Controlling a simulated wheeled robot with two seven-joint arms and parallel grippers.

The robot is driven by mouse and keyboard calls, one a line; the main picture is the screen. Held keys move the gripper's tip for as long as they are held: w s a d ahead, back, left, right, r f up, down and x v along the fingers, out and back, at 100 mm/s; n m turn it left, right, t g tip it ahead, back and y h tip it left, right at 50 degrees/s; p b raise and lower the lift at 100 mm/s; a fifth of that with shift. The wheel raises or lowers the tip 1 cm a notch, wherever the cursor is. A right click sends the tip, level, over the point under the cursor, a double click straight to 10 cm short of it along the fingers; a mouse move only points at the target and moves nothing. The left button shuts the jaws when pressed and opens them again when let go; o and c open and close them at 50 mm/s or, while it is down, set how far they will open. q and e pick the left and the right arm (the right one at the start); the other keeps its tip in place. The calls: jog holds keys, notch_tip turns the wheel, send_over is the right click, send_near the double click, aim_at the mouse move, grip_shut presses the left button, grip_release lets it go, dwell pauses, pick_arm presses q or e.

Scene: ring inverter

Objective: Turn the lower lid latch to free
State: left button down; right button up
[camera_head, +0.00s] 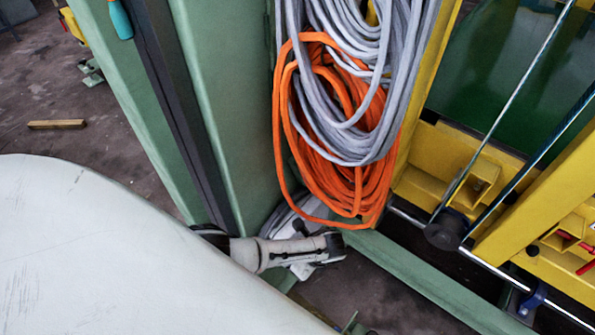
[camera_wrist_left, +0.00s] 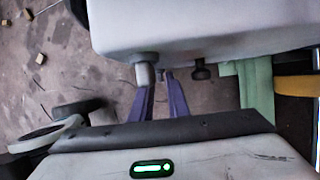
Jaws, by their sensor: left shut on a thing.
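In the left wrist view, my left gripper (camera_wrist_left: 160,82) points up at the underside edge of a large pale grey body (camera_wrist_left: 210,30). Its two purple fingers come close together at their tips and are shut on a small part there, which I take to be the lower lid latch; the part is mostly hidden between the tips. A short grey cylinder (camera_wrist_left: 145,73) sticks out of the edge just left of the tips. A dark knob (camera_wrist_left: 203,70) sits to their right, apart from the fingers. The latch's turn angle cannot be made out. My right gripper is in neither view.
In the head view, a large white rounded surface (camera_head: 110,250) fills the lower left. Orange (camera_head: 290,110) and grey (camera_head: 400,60) cable coils hang by a green column (camera_head: 220,70). A yellow frame (camera_head: 450,155) stands at the right. A wooden block (camera_head: 57,124) lies on the floor.

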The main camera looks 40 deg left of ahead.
pick_arm(q)
jog(key=c, duration=1.9)
grip_release()
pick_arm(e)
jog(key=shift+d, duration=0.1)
